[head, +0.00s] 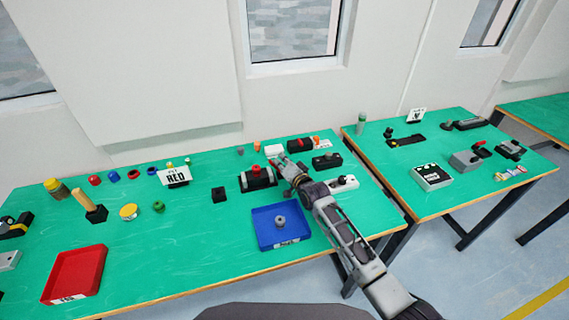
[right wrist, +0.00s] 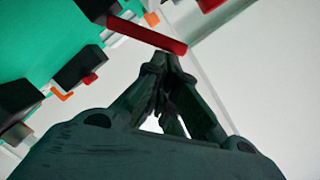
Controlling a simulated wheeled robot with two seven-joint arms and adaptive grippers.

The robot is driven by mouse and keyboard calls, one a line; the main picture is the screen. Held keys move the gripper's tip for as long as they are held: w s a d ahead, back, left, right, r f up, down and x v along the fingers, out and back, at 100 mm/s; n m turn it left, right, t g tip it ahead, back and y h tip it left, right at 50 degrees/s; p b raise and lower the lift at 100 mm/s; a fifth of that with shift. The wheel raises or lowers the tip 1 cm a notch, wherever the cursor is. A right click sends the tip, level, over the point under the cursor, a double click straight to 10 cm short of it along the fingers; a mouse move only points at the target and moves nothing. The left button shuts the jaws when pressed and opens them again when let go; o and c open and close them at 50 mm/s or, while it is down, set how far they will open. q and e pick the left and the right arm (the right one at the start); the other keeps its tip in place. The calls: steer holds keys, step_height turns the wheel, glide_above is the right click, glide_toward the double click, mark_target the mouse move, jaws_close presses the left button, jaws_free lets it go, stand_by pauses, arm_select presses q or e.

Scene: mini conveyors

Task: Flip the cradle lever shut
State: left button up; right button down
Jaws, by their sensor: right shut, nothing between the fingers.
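A dark cradle (head: 257,180) with a red and grey body in it sits on the green table, just behind the blue tray. My right gripper (head: 280,163) is at the right end of the cradle, reaching in from the lower right. In the right wrist view, my right gripper's fingers (right wrist: 165,62) are together with nothing between them. A red bar, which looks like the lever (right wrist: 145,32), passes right by the fingertips; I cannot tell whether they touch. The head view is too small to show the lever's angle clearly. My left gripper is not in view.
The blue tray (head: 259,232) with a grey knobbed part stands in front of the cradle. A black box (head: 327,162) and a white switch box (head: 343,184) are right of the gripper. A red tray (head: 62,289) is at the front left. The table's middle is fairly clear.

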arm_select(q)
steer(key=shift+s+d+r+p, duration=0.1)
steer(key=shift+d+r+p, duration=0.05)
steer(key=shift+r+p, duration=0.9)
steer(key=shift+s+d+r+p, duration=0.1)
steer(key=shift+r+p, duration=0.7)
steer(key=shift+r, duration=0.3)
arm_select(e)
steer(key=s+d+r+n, duration=0.1)
steer(key=s+d+r, duration=0.1)
steer(key=s, duration=0.2)
steer(key=s+d+r+n+h, duration=0.1)
steer(key=s+d+r+n, duration=0.1)
steer(key=s, duration=0.2)
steer(key=shift+s+d+r, duration=0.2)
steer(key=shift+d+r, duration=0.15)
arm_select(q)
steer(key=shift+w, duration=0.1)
